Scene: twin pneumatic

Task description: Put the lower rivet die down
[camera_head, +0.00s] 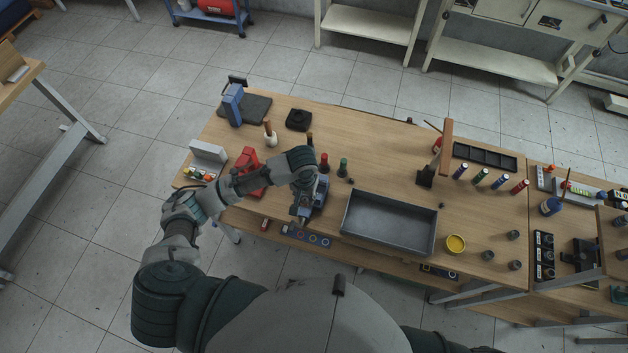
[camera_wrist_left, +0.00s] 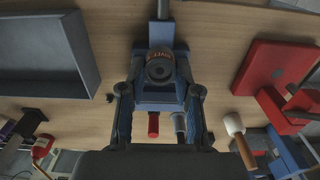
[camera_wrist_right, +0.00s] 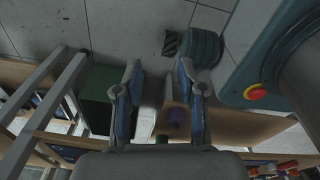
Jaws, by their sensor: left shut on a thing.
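My left gripper (camera_head: 303,216) is low over the front edge of the wooden bench, at a blue tool (camera_head: 320,193) left of the grey tray. In the left wrist view its fingers (camera_wrist_left: 160,58) are shut on the lower rivet die (camera_wrist_left: 160,68), a short dark cylinder with a round hole in its end and an orange-lettered band. The die is in front of the blue tool's body; I cannot tell whether they touch. In the head view the die is hidden. My right gripper (camera_wrist_right: 159,68) shows only in its wrist view, open and empty, away from the bench top.
The grey tray (camera_head: 346,213) stands right of my left gripper; its inside looks empty. A red tool (camera_head: 250,163) is to the left. Red and green bottles (camera_head: 343,167) stand behind. A yellow-topped tin (camera_head: 456,244) is at the right. The bench's back middle (camera_head: 375,145) is clear.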

